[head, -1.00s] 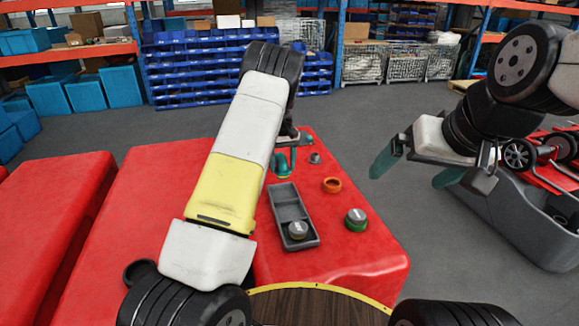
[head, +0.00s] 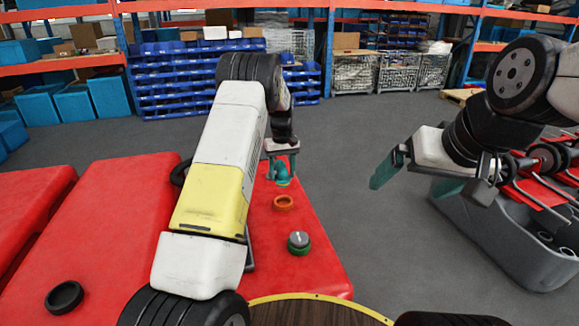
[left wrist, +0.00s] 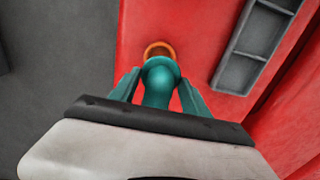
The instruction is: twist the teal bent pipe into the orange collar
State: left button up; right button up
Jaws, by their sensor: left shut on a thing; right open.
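The teal bent pipe (head: 281,174) hangs between the fingers of my left gripper (head: 281,158), which is shut on it. The orange collar (head: 283,202) is an open ring on the red tank top, just below the pipe in the head view. In the left wrist view the pipe (left wrist: 158,80) is between the teal fingers, and its rounded end covers the near part of the collar (left wrist: 158,47). I cannot tell whether they touch; the head view shows a gap. My right gripper (head: 418,178) is open and empty, out over the floor at right.
A green collar with a grey cap (head: 299,242) is on the red top nearer me. A grey tray (left wrist: 257,48) lies beside the orange collar, mostly hidden by my arm in the head view. A black ring (head: 64,297) is at left. A grey cart (head: 515,235) stands at right.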

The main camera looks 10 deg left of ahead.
aim_at(283, 185)
pick_arm(q)
jog(key=shift+f, duration=2.95)
jog(key=shift+f, duration=0.35)
jog(key=shift+f, duration=0.3)
jog(key=shift+f, duration=0.8)
dwell(0.3)
jog(key=shift+d+m, duration=0.1)
jog(key=shift+m, duration=0.7)
jog(key=shift+m, duration=0.7)
